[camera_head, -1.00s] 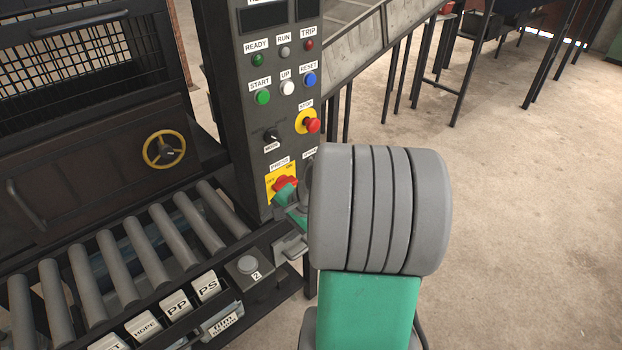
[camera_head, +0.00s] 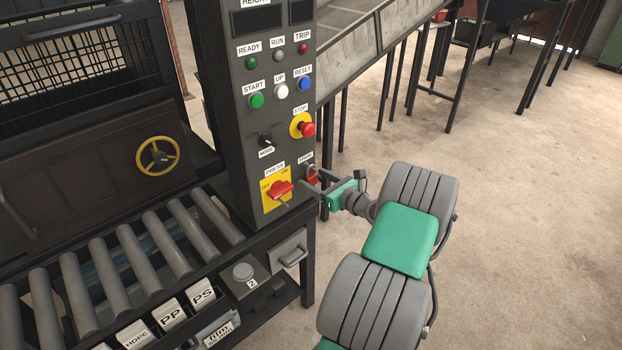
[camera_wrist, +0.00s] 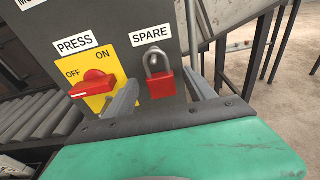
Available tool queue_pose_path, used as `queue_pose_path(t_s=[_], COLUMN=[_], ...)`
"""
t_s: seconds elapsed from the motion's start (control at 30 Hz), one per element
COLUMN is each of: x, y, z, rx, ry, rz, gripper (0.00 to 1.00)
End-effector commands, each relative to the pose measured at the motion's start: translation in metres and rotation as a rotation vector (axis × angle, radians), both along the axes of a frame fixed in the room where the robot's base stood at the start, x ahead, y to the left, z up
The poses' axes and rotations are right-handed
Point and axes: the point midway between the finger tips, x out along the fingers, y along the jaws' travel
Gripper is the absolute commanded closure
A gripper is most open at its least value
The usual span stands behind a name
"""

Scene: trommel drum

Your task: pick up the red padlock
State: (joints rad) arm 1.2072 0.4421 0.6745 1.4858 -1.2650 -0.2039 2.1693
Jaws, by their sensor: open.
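The red padlock (camera_wrist: 161,83) hangs upright by its grey shackle under the SPARE label on the control panel, in the wrist view. In the head view the padlock (camera_head: 312,175) is small and partly hidden by my gripper. My gripper (camera_head: 318,180) is at the panel's right side, with its fingers pointing at the padlock. In the wrist view my open gripper (camera_wrist: 163,95) has one finger on each side of the padlock, with gaps between; I cannot tell how far the fingertips reach in depth.
A red rotary PRESS switch (camera_wrist: 93,85) on a yellow plate is just left of the padlock, close to my left finger. The red STOP button (camera_head: 307,129) is above. A roller conveyor (camera_head: 150,245) lies at the left. The floor at the right is clear.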

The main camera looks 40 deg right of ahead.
Motion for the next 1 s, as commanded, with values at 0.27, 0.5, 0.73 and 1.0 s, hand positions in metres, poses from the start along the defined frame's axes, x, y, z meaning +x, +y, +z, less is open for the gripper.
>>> queue_pose_path(t_s=[0.27,0.5,0.73,1.0], x=[0.0010,0.0008,0.0008,0.0008], y=[-0.0004,-0.0003,-0.0002,-0.0002], z=[0.0001,0.0002,0.0002,0.0001], rx=[-0.002,-0.002,-0.002,-0.002], ry=[0.000,0.000,0.001,0.001], rz=[-0.001,-0.001,-0.001,0.000], gripper=[0.42,0.62,0.81,1.00])
